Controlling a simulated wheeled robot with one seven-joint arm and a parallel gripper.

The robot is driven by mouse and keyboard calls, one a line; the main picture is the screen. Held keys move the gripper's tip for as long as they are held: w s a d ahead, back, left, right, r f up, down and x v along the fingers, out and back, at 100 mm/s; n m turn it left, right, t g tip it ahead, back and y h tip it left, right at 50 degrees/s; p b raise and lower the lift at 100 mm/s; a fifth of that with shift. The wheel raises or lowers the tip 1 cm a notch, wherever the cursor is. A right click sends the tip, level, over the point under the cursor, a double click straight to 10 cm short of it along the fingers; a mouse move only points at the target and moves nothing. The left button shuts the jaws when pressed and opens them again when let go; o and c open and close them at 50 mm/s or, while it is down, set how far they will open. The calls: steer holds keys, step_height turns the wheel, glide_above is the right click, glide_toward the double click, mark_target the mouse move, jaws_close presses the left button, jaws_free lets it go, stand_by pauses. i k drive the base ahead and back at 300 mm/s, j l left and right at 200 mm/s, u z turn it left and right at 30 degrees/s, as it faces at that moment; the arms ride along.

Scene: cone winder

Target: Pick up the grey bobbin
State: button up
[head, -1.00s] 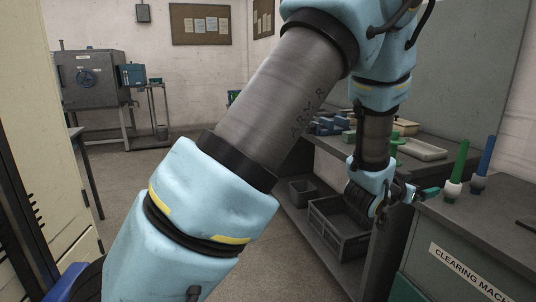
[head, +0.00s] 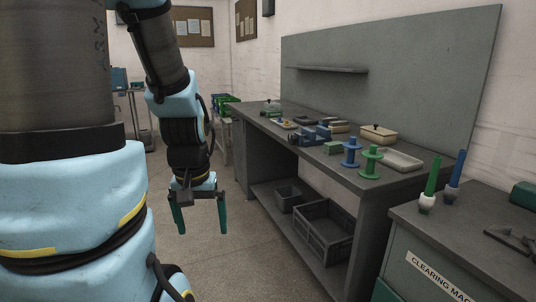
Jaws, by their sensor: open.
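I cannot make out a grey bobbin in the head view. A blue bobbin (head: 351,153) and a green bobbin (head: 371,161) stand upright, close together, near the front edge of the grey workbench (head: 400,185). My gripper (head: 200,212) hangs pointing down to the left of the bench, over the floor. Its two green fingers are spread apart with nothing between them. It is clear of the bench and both bobbins.
A shallow tray (head: 402,161), a lidded box (head: 378,134) and a blue vise-like tool (head: 316,134) are on the bench. A dark crate (head: 323,234) sits on its lower shelf. Green and blue spindles stand on the clearing machine (head: 440,230) at right. Floor beside my gripper is clear.

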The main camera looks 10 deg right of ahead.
mark_target(451, 190)
steer(key=i+z, duration=0.15)
steer(key=z, duration=0.25)
steer(key=i+l+z, duration=0.1)
steer(key=z, duration=0.3)
steer(key=i+z, duration=0.2)
steer(key=z, duration=0.15)
